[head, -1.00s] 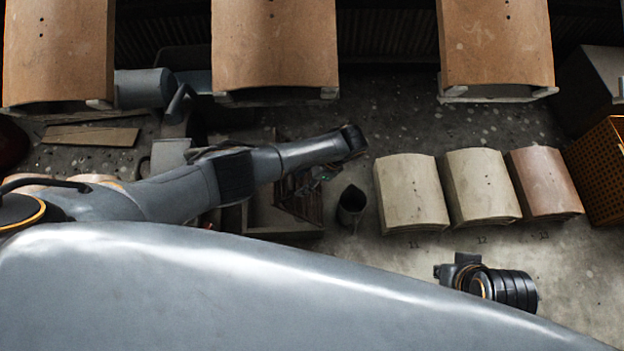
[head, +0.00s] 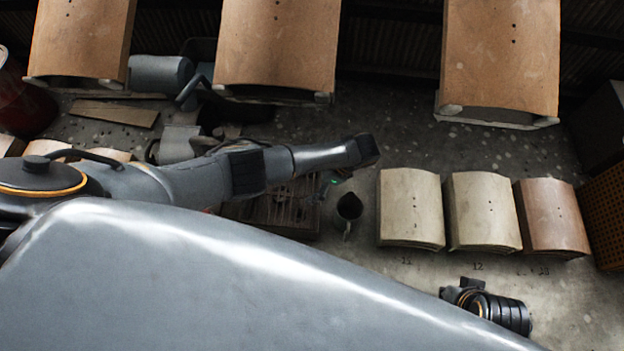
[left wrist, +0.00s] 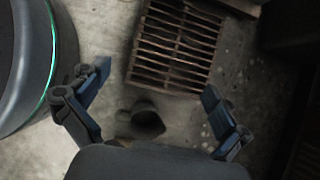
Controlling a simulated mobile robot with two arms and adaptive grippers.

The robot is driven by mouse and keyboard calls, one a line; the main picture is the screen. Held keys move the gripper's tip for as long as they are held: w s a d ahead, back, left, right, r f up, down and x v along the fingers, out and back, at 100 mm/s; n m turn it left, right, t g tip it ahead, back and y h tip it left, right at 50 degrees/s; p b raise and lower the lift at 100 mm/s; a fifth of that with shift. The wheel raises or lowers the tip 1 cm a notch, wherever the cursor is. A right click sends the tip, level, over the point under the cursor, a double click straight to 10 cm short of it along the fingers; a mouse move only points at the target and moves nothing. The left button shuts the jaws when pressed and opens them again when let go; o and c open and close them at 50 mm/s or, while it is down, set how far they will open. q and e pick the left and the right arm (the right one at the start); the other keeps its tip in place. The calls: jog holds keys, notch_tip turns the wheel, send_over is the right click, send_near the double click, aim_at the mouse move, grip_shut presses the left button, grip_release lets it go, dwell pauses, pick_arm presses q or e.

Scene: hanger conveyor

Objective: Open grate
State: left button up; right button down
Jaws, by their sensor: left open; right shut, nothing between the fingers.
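A rusty slatted grate (head: 290,208) lies on the floor below my left arm in the head view, partly covered by the arm. It shows more fully at the top of the left wrist view (left wrist: 175,48), beyond the fingers and apart from them. My left gripper (left wrist: 156,92) is open, its two blue fingers spread wide with nothing held. In the head view its fingers are hidden or too dark to make out. My right gripper's fingers do not show. I cannot tell whether the grate is shut or lifted.
A dark cup-like vessel (head: 349,207) stands right of the grate and shows between the fingers in the left wrist view (left wrist: 147,123). Pale curved panels (head: 410,210) lie to its right. Large brown panels (head: 277,45) hang along the back. An orange perforated crate (head: 605,215) stands far right.

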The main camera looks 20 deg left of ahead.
pick_arm(q)
jog(key=v, duration=1.2)
jog(key=shift+f, duration=0.1)
